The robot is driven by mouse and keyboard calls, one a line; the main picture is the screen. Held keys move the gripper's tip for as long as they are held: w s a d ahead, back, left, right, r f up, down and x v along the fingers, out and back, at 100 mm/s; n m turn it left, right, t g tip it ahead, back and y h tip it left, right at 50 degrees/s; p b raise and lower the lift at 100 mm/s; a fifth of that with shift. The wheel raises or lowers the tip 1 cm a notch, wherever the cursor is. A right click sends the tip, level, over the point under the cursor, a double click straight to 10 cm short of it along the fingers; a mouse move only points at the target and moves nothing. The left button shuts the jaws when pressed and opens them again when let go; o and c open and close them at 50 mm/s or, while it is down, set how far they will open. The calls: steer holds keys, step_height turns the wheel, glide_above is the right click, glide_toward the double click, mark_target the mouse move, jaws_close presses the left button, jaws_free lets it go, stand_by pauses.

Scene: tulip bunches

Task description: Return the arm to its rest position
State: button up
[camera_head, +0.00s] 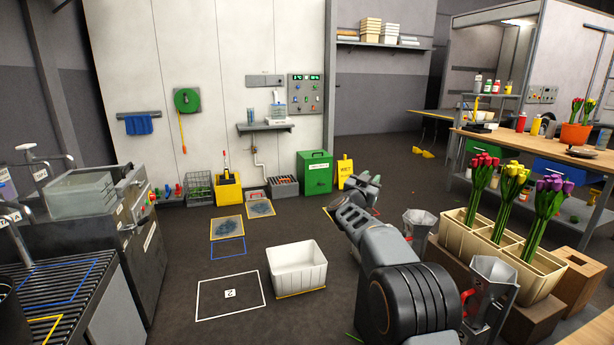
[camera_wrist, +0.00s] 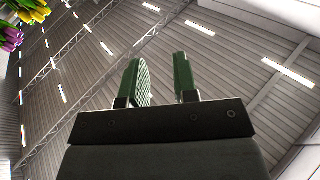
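My gripper (camera_wrist: 163,76) has two green fingers with a gap between them and nothing held. The wrist view points up at the ceiling. In the head view my arm rises from the bottom right of centre, and its fingers are hard to make out there. Pink-red (camera_head: 482,182), yellow (camera_head: 512,190) and purple (camera_head: 547,205) tulip bunches stand upright in a cream divided box (camera_head: 470,237), right of my arm. Yellow (camera_wrist: 30,10) and purple (camera_wrist: 10,38) tulip heads show at the wrist view's upper left, apart from the fingers.
A white bin (camera_head: 299,268) stands on the floor left of my arm, beside a white floor outline (camera_head: 229,296). Grey metal pitchers (camera_head: 492,278) stand close to my arm's right. A yellow wet-floor sign (camera_head: 345,170) and green cabinet (camera_head: 315,172) are farther back. The middle floor has free room.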

steer(key=s+a+r+n+t+y+p, duration=0.1)
steer(key=s+a+r+n+y+p, duration=0.4)
steer(key=r+y, duration=0.35)
steer(key=s+a+n+g+y+p, duration=0.2)
steer(key=s+n+g+y+p, duration=0.15)
steer(key=s, duration=0.65)
steer(key=s+d+f+g+p, duration=0.1)
steer(key=s+f+g+p, duration=0.1)
steer(key=s, duration=0.7)
steer(key=s+d+f+g+p, duration=0.1)
steer(key=s+g, duration=0.4)
steer(key=s, duration=0.5)
steer(key=s+d+f+g+p, duration=0.1)
steer(key=s+f+g+p, duration=0.2)
steer(key=s, duration=0.7)
steer(key=shift+f+n+p, duration=0.35)
steer(key=shift+f+p, duration=0.25)
steer(key=shift+p, duration=0.65)
steer(key=shift+g, duration=0.25)
